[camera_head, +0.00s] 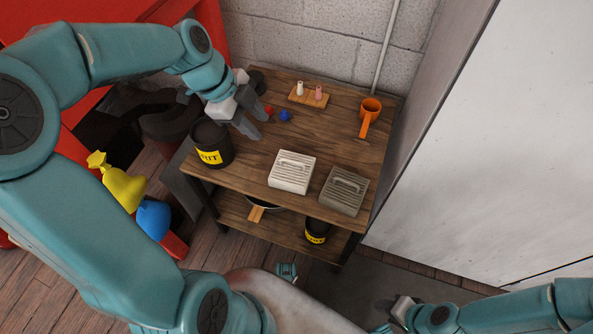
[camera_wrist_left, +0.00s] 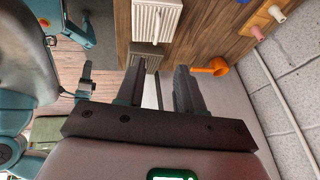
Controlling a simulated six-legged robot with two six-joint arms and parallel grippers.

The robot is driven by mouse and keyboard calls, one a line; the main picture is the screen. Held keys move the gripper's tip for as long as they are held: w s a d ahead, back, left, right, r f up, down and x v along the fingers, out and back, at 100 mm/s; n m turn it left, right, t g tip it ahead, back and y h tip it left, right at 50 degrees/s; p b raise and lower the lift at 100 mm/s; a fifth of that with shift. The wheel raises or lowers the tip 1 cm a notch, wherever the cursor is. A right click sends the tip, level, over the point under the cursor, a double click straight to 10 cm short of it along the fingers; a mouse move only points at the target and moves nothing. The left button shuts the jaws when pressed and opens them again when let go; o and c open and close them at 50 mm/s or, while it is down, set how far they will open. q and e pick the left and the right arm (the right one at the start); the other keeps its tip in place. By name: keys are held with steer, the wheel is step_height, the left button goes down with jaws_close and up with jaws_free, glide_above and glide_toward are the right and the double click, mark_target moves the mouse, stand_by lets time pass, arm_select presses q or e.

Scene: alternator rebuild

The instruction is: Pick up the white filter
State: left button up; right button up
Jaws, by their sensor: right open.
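The white filter (camera_head: 292,172), a ribbed block with a handle on top, lies near the front middle of the wooden table (camera_head: 240,168). It also shows at the top of the left wrist view (camera_wrist_left: 157,18). A similar dark grey filter (camera_head: 343,191) lies just right of it. My left gripper (camera_head: 262,129) is open and empty above the table's left part, behind and left of the white filter and apart from it. Its two spread fingers show in the left wrist view. My right gripper (camera_head: 393,314) is low at the bottom right, away from the table, its fingers hard to make out.
A black bin (camera_head: 212,144) with a yellow label stands left of the white filter. A red ball (camera_head: 269,110) and a blue ball (camera_head: 285,116) are by my left fingers. A wall bounds the right.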

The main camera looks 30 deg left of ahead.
arm_select(q)
steer(key=b, duration=0.3)
glide_above(289, 160)
steer(key=s+a, duration=0.2)
step_height(289, 160, down, 9)
steer(key=shift+f, duration=0.1)
steer(key=b+x, duration=0.1)
steer(key=x, duration=0.4)
steer(key=shift+w+f, duration=0.15)
steer(key=shift+f, duration=0.15)
jaws_close()
